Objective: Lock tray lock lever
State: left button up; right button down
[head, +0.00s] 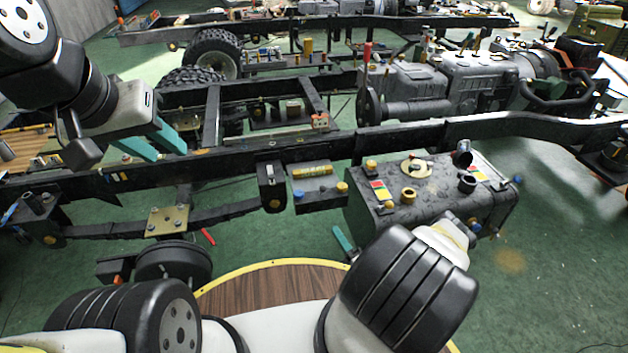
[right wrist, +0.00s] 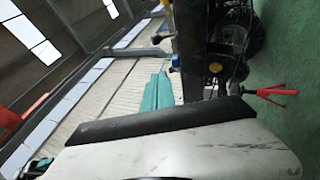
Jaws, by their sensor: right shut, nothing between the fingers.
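I cannot surely pick out the tray lock lever. A small dark box-like tray (head: 320,197) with a yellow cylinder on top hangs on the near side of the black chassis rail. A black bracket (head: 271,183) with a yellow knob is just left of it. My left gripper (head: 168,154) has two teal fingers apart, over the rail at the left, with nothing between them. My right gripper (head: 343,240) shows as a teal finger below the tray, left of the tank, partly hidden by my arm. In the right wrist view its fingers (right wrist: 157,92) are together and empty.
A dark grey tank (head: 420,205) with caps and coloured labels hangs right of the tray, close to my right arm. A red tool (head: 208,237) lies on the green floor. An engine (head: 470,80) sits between the rails behind. A round wooden top (head: 270,288) is in front.

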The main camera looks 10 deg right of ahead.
send_near(322, 191)
jog(key=w+a, duration=0.2)
jog(key=a, duration=0.2)
jog(key=w, duration=0.1)
jog(key=w+r, duration=0.1)
jog(key=w+d, duration=0.1)
jog(key=shift+w+d+r, duration=0.1)
jog(key=shift+w+r, duration=0.2)
jog(key=shift+r, duration=0.1)
jog(key=shift+d, duration=0.1)
